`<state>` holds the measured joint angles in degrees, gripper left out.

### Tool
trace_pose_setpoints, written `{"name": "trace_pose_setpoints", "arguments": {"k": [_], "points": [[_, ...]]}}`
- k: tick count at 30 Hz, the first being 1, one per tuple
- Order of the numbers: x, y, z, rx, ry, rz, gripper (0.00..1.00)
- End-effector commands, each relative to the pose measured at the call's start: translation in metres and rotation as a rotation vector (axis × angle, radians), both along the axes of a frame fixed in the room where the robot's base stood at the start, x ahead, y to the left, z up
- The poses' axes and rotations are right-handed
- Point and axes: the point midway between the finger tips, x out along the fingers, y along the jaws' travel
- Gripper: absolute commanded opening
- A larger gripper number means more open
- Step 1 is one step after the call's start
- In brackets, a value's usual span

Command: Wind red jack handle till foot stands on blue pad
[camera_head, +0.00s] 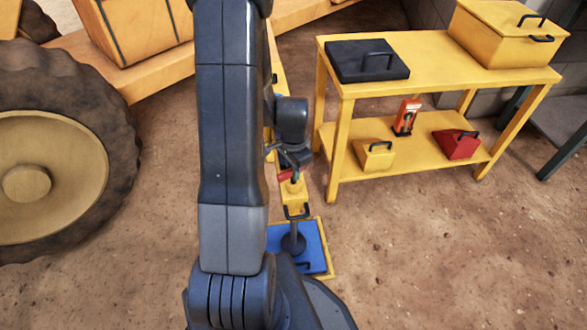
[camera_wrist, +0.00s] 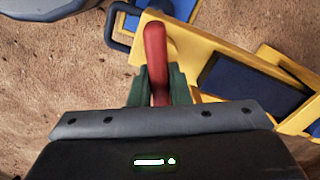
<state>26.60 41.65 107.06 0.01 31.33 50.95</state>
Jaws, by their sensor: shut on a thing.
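The red jack handle (camera_wrist: 155,52) stands up between the fingers of my gripper (camera_wrist: 158,88) in the wrist view. My gripper is shut on it. In the head view the handle (camera_head: 285,176) is a small red piece at my gripper (camera_head: 290,163), mostly hidden. The yellow jack leg (camera_head: 294,195) stands below it, with a dark rod and round foot (camera_head: 293,243) over the blue pad (camera_head: 312,240). The foot appears at or just above the pad; I cannot tell if they touch. My arm hides the pad's left part.
A yellow bench (camera_head: 434,85) stands at the right, holding a black lidded tray (camera_head: 366,60) and a yellow box (camera_head: 508,35). Its lower shelf carries an orange tool (camera_head: 407,116), a yellow block (camera_head: 374,155) and a red block (camera_head: 456,145). A large tyre (camera_head: 112,150) is at left. Dirt ground lies open at front right.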

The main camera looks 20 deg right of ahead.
Motion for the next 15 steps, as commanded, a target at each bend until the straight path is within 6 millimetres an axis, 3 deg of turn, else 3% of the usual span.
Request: {"name": "trace_pose_setpoints", "arguments": {"k": [15], "points": [[0.0005,-0.0005,0.0006,-0.002,-0.002,-0.285,0.00]]}}
